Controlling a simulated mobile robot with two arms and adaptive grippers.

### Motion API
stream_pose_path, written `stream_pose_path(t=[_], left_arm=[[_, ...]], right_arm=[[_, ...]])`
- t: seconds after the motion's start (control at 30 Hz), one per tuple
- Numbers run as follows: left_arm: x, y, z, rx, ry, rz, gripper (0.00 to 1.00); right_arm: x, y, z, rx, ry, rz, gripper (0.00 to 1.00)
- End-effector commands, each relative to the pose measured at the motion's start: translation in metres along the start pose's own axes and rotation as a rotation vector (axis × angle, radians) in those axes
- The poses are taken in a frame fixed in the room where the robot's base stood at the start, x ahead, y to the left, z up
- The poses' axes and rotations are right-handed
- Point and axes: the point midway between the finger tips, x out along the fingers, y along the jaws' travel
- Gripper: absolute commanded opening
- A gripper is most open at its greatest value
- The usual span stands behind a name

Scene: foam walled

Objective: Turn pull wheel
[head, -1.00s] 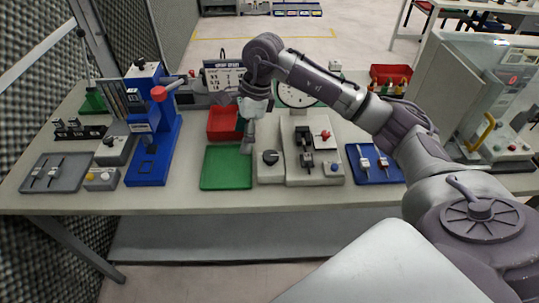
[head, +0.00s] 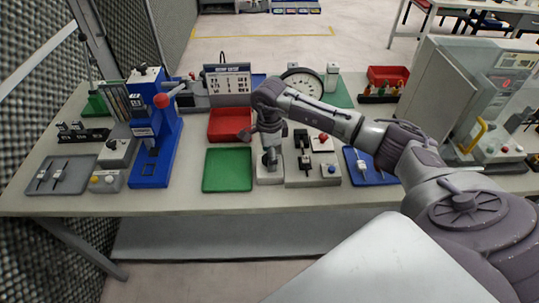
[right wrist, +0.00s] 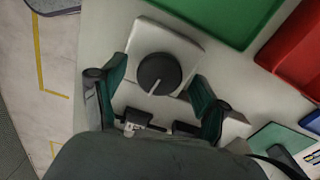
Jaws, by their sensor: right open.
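A black round knob (right wrist: 160,73) with a white line on its face sits on a pale square box (right wrist: 187,45). It is the only wheel-like part near my gripper. My right gripper (right wrist: 158,70) is open, with its green-padded fingers on either side of the knob and apart from it. In the head view my right gripper (head: 270,161) points down over the pale box (head: 270,178), and it hides the knob there. My left gripper is not in view.
A green tray (head: 228,170) lies just left of the box, with a red bin (head: 229,124) behind it. A unit with small levers (head: 314,172) stands close on the right, then a blue tray (head: 352,160). A blue press (head: 150,150) stands further left.

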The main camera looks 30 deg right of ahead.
Motion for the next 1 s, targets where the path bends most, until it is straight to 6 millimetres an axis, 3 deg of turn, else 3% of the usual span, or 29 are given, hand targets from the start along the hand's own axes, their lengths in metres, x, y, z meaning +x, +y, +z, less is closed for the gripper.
stream_pose_path(t=[0.13,0.43,0.8,1.0], left_arm=[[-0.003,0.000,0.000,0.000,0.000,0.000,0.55],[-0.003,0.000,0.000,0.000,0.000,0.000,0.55],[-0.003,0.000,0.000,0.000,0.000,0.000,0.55],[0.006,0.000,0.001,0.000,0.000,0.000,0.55]], right_arm=[[0.011,0.001,0.000,0.000,0.001,0.001,0.74],[0.013,0.000,0.000,-0.001,0.000,0.000,0.74],[0.013,0.000,0.000,0.000,0.000,0.000,0.14],[0.015,0.000,0.000,0.069,-0.001,-0.001,0.13]])
